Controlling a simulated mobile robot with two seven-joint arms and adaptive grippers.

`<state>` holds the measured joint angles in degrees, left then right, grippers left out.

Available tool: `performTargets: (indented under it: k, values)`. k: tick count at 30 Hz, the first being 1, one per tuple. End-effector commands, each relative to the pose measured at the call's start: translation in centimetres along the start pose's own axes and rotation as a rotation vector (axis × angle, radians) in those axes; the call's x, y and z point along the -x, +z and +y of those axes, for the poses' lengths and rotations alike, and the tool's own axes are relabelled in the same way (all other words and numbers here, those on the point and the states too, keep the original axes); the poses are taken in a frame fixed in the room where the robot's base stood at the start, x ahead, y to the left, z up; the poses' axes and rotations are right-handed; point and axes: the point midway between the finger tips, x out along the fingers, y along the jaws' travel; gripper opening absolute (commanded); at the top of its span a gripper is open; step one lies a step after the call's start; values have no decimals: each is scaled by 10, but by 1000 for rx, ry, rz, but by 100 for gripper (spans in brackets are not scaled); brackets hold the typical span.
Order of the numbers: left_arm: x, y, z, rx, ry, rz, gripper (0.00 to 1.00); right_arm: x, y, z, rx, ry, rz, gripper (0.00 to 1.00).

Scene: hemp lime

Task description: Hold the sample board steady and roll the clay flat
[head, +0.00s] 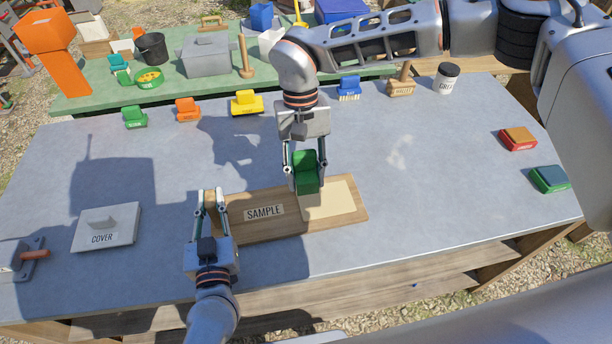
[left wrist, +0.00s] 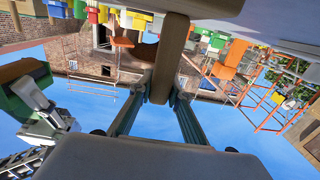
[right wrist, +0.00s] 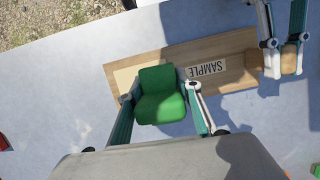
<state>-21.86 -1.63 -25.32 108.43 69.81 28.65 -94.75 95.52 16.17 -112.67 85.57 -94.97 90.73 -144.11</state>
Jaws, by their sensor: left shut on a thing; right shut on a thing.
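The wooden sample board (head: 285,225), labelled SAMPLE, lies on the grey table with a pale flat rectangle (head: 345,200), seemingly the clay, on its right part. My left gripper (head: 210,197) is shut on the board's left end, which shows as a brown bar (left wrist: 172,50) between the fingers in the left wrist view. My right gripper (head: 306,160) is shut on a green block-like tool (head: 306,178), also seen in the right wrist view (right wrist: 160,100). The tool is at the pale rectangle's left side and hides part of it. I cannot tell whether it touches.
A white COVER plate (head: 120,222) lies at left. Green (head: 135,118), orange (head: 187,110), yellow (head: 247,103) and blue (head: 349,88) tools and a jar (head: 446,78) line the back. Red (head: 517,139) and green (head: 549,179) blocks sit at right. The table right of the board is clear.

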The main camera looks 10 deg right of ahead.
Motion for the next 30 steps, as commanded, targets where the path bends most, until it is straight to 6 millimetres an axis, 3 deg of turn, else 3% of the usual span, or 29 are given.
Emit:
performTargets:
  k: [5,6,8,20,23,30]
  values:
    - [2,6,1,-1,2,-11,0,0,0,0,0,0,0,14]
    - [1,4,1,3,2,-8,25,0,0,0,0,0,0,14]
    - [1,4,1,3,1,-7,37,0,0,0,0,0,0,14]
    - [5,3,0,-3,1,-6,37,0,0,0,0,0,0,14]
    - [15,3,0,-3,1,-6,37,0,0,0,0,0,0,14]
    - [62,3,0,-1,2,-8,37,0,0,0,0,0,0,14]
